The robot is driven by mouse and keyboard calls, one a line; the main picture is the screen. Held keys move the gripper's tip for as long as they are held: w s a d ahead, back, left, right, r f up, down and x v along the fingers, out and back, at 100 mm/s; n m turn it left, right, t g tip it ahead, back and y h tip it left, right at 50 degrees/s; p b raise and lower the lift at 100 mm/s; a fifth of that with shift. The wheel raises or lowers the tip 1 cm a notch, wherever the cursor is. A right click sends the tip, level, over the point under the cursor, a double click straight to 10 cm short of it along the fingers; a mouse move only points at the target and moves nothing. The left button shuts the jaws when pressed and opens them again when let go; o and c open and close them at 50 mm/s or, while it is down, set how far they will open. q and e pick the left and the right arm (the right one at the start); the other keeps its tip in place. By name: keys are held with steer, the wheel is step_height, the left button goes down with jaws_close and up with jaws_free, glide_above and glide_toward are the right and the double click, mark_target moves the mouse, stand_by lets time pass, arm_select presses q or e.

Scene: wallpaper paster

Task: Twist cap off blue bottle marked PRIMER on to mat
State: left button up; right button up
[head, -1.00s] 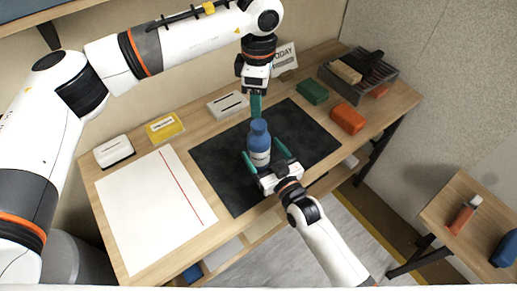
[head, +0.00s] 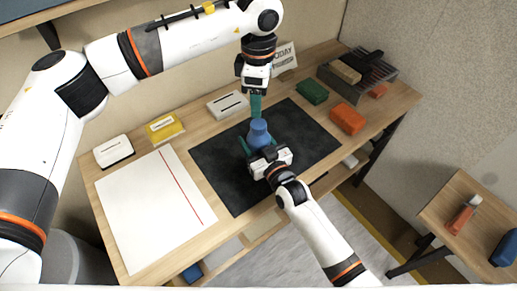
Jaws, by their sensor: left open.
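The blue bottle (head: 259,134) stands upright on the dark mat (head: 222,178). Its label and lower body are hidden behind my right gripper, so I cannot read the marking. The cap at its top is blue like the bottle. My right gripper (head: 260,144) is low at the near side of the bottle, with its green fingers spread on either side; contact with the bottle cannot be made out. My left gripper (head: 256,105) points down just above and behind the bottle. It is open and empty, its fingers seen edge-on.
A white sheet with a red line (head: 150,210) lies left of the mat. Yellow (head: 165,128) and white boxes line the back. Green (head: 312,92) and orange (head: 347,118) blocks and a grey rack (head: 375,80) sit at right. A side table (head: 465,190) holds an orange-red bottle.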

mark_target(259, 124)
jaws_close()
arm_select(q)
steer(key=m, duration=0.9)
steer(key=shift+m, duration=0.4)
steer(key=m, duration=0.3)
steer(key=shift+f+m, duration=0.1)
steer(key=shift+m, duration=0.2)
steer(key=shift+f, duration=3.9)
